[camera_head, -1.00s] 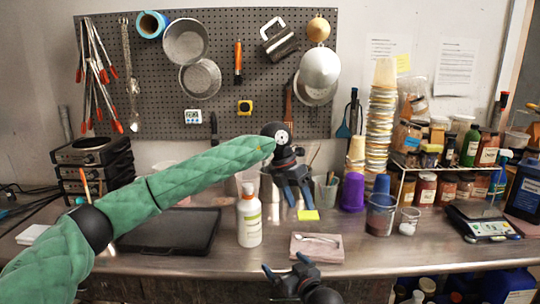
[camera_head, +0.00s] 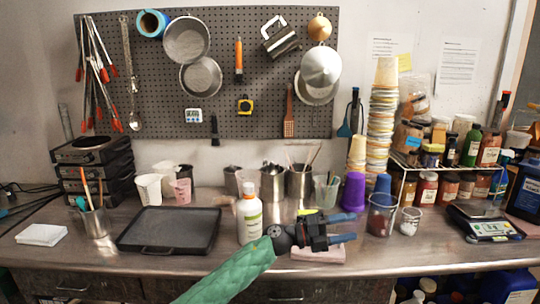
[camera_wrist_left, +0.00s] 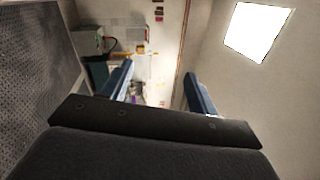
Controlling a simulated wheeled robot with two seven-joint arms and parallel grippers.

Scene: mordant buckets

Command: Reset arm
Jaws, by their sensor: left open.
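My left gripper (camera_head: 350,228) is open, with its two blue fingers apart and pointing right, low over the front of the metal bench. Nothing shows between the fingers. Its green-sleeved arm (camera_head: 228,277) comes up from the bottom edge. In the left wrist view the open fingers (camera_wrist_left: 160,88) frame a blurred, distant part of the room. My right gripper is not in view.
A black tray (camera_head: 170,231) lies left of the bottle. Metal cups (camera_head: 272,183) stand behind it. A purple cup (camera_head: 353,192), a tall cup stack (camera_head: 383,120), a jar rack (camera_head: 450,178) and a scale (camera_head: 487,225) stand to the right. Bare bench (camera_head: 75,250) shows at front left.

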